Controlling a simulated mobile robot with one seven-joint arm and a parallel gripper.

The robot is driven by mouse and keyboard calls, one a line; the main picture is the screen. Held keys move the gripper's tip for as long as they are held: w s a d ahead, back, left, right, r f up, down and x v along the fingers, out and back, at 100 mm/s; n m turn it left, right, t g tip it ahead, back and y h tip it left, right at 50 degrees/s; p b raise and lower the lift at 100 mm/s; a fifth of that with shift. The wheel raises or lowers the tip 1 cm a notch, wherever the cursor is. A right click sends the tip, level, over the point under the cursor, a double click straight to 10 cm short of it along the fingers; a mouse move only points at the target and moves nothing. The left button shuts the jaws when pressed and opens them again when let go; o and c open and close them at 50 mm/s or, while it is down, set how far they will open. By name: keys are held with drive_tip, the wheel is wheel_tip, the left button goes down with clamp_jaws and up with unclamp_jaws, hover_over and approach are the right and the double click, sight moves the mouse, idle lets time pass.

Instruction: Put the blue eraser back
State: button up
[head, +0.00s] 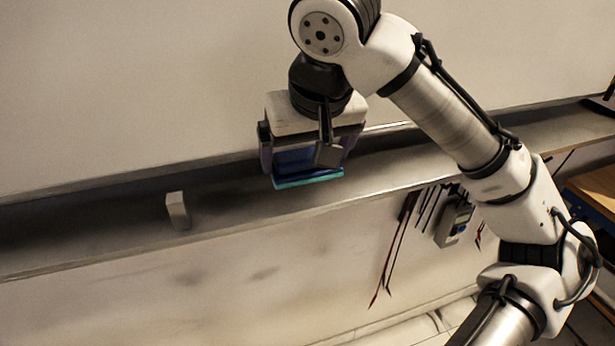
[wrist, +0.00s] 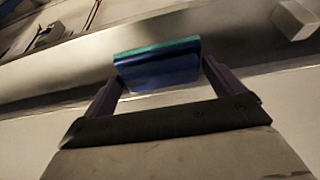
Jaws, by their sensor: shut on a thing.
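The blue eraser (head: 308,178) has a teal-green strip along its lower edge in the head view. It also shows in the wrist view (wrist: 158,70), between the fingers. My gripper (head: 305,158) is shut on the eraser, with one finger at each end of it. In the head view the gripper points down over the long grey ledge (head: 240,196), and the eraser appears in front of that ledge. I cannot tell whether the eraser touches the ledge. Part of the eraser's upper side is hidden by the gripper.
A small light grey block (head: 178,210) stands on the ledge to the left; it also shows at the upper right of the wrist view (wrist: 296,18). Thin leads and a handheld meter (head: 453,224) hang below the ledge at right. The ledge left of the block is clear.

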sight(310, 171)
wheel_tip(310, 171, down, 5)
drive_tip(key=shift+f, duration=0.15)
drive_tip(key=o, duration=0.6)
drive_tip(key=v, duration=1.2)
